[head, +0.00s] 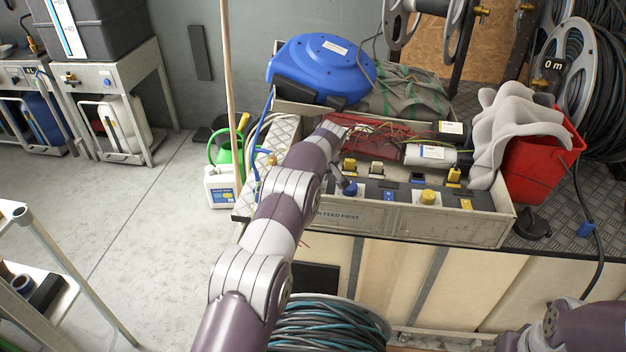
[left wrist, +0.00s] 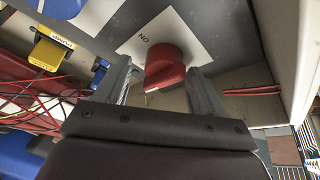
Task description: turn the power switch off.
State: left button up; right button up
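The red rotary switch (left wrist: 165,66) sits on a white plate (left wrist: 122,48) on the grey panel in the left wrist view. Lettering reading "ON" shows on the plate, turned around in this view. My left gripper (left wrist: 159,78) is open, with one finger on each side of the red knob. The right-hand finger is close to the knob; I cannot tell whether it touches. In the head view, my left arm reaches over the left end of the control box (head: 390,226), hiding the red switch and the gripper. My right gripper is not in view.
The box also holds a yellow knob (head: 428,198), a blue knob (head: 350,188), several small switches, and red wires (left wrist: 30,100). A blue reel (head: 318,68) stands behind, a red bucket (head: 540,152) with grey cloth (head: 515,125) at right. Floor at left is partly clear.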

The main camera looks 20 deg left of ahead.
pick_arm(q)
jog(key=shift+f, duration=0.1)
jog(key=p+v, duration=0.3)
jog(key=v, duration=0.9)
jog(key=shift+r, duration=0.3)
jog(key=shift+s+d+r+p, duration=0.1)
jog(key=shift+p, duration=0.2)
